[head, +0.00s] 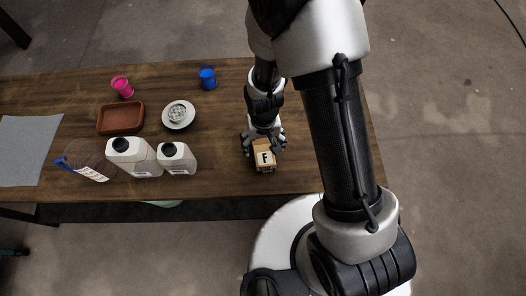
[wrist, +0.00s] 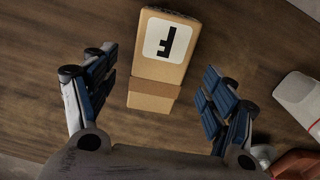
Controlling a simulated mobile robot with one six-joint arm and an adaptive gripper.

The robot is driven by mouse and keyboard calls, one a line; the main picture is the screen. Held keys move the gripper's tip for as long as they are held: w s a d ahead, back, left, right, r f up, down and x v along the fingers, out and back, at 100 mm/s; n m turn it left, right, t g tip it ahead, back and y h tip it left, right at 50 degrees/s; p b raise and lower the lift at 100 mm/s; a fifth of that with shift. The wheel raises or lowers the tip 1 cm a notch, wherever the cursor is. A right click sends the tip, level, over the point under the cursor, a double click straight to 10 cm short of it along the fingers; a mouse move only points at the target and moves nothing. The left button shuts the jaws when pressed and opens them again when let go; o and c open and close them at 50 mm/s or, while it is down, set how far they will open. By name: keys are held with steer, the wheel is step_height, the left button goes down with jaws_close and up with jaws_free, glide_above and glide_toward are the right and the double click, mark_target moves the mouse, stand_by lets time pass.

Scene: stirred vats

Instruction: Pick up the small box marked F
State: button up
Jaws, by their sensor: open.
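The small box marked F (head: 264,160) is a light brown carton with a white label and a black F. It stands on the wooden table near the front edge. In the wrist view the box (wrist: 158,65) lies ahead, roughly midway between the fingers, with its label facing the camera. My gripper (head: 264,142) is at the box, on its far side in the head view. In the wrist view my gripper (wrist: 155,95) is open, with one blue-padded finger on each side and a clear gap between each pad and the box.
Two white jugs (head: 176,158), a clear jug with a blue handle (head: 85,165), a brown tray (head: 121,118), a round dish (head: 179,114), a pink cup (head: 122,87) and a blue cup (head: 207,78) stand left of the box. A grey mat (head: 28,150) lies far left.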

mark_target(263, 147)
steer(key=f, duration=0.1)
steer(key=f+b, duration=0.1)
steer(key=f, duration=0.1)
steer(key=f+b, duration=0.1)
steer(key=f, duration=0.1)
steer(key=shift+w+f, duration=0.2)
steer(key=shift+w, duration=0.1)
steer(key=shift+r, duration=0.1)
steer(key=shift+c, duration=0.5)
steer(key=c, duration=1.3)
